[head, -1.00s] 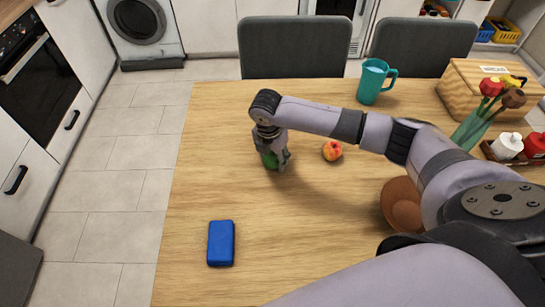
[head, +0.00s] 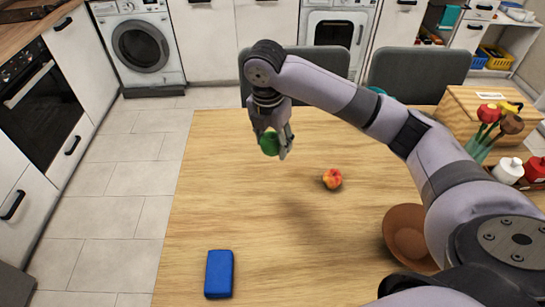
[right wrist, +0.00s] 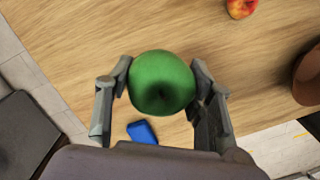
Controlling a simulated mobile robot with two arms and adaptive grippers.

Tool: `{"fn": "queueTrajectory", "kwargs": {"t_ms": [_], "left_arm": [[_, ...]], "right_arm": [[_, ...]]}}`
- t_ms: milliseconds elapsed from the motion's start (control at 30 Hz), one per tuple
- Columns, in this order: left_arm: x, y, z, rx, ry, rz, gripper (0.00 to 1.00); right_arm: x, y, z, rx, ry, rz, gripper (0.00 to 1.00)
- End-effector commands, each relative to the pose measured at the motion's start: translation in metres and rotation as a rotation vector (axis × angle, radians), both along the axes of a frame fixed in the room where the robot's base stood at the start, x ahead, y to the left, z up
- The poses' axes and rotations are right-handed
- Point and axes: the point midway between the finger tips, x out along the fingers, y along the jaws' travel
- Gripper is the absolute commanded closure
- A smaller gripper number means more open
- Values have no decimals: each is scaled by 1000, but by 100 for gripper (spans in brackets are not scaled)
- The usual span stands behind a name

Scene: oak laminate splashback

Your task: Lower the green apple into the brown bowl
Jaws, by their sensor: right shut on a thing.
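The green apple (head: 269,144) is held in my right gripper (head: 273,143), raised above the far left part of the table in the head view. In the right wrist view the apple (right wrist: 162,83) sits between both fingers of the gripper (right wrist: 165,85), which touch its sides. The brown bowl (head: 405,232) stands on the table at the right, partly hidden behind my right arm. Its edge also shows at the right of the wrist view (right wrist: 307,78). The apple is well to the left of the bowl. My left gripper is not in view.
A red-yellow fruit (head: 332,179) lies on the table (head: 270,245) between apple and bowl. A blue box-shaped item (head: 219,273) lies at the front left. A teal mug is mostly hidden behind my arm.

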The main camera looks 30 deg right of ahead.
Motion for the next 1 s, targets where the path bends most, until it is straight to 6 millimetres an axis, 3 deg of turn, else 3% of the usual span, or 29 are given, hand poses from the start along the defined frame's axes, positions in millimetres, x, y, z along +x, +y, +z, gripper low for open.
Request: {"fn": "queueTrajectory", "kwargs": {"t_ms": [200,367,700,1000], "left_arm": [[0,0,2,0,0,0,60],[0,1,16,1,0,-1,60],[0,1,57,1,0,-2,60],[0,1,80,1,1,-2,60]], "right_arm": [[-2,-1,20,0,0,-1,82],[-15,-11,27,-1,2,-2,82],[-70,-48,31,-4,3,-3,82],[-120,-82,27,-5,5,-2,82]]}}
